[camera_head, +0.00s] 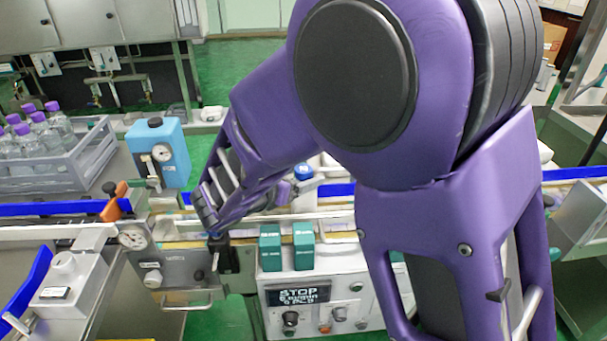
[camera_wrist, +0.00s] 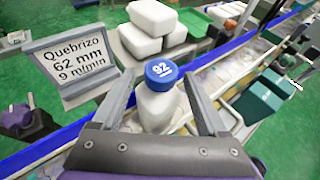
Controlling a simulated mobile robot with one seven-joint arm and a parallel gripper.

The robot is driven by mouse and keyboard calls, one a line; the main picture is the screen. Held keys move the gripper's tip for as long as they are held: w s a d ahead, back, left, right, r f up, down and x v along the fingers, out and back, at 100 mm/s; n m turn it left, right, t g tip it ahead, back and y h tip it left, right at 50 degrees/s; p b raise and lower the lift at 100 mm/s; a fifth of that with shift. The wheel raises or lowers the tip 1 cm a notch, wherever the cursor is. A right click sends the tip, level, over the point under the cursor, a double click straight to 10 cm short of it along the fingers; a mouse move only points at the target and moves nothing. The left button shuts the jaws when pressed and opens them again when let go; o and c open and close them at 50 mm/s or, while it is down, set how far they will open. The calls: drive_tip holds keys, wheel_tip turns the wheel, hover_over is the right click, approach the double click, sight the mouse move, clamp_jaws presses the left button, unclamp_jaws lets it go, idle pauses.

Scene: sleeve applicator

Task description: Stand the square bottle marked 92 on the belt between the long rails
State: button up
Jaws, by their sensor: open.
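The bottle marked 92 (camera_wrist: 155,108) has a pale body and a blue cap with white digits. It stands upright in the wrist view, on the near side of the blue rail (camera_wrist: 222,52), and looks to be on the belt strip. Its base is partly hidden by my gripper. My gripper (camera_wrist: 158,76) is open, with one finger on each side of the bottle; I cannot tell whether either touches it. In the head view the blue cap (camera_head: 303,172) shows beside my arm, near the belt (camera_head: 335,213).
A sign reading "Quebrizo 62 mm" (camera_wrist: 77,62) and stacked white blocks (camera_wrist: 150,40) stand beyond the blue rail. A grey crate of purple-capped bottles (camera_head: 85,165) is at left.

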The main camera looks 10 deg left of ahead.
drive_tip(key=v, duration=1)
drive_tip(key=shift+s+r+p, duration=0.2)
drive_tip(key=shift+s+p, duration=0.1)
drive_tip(key=shift+p, duration=0.15)
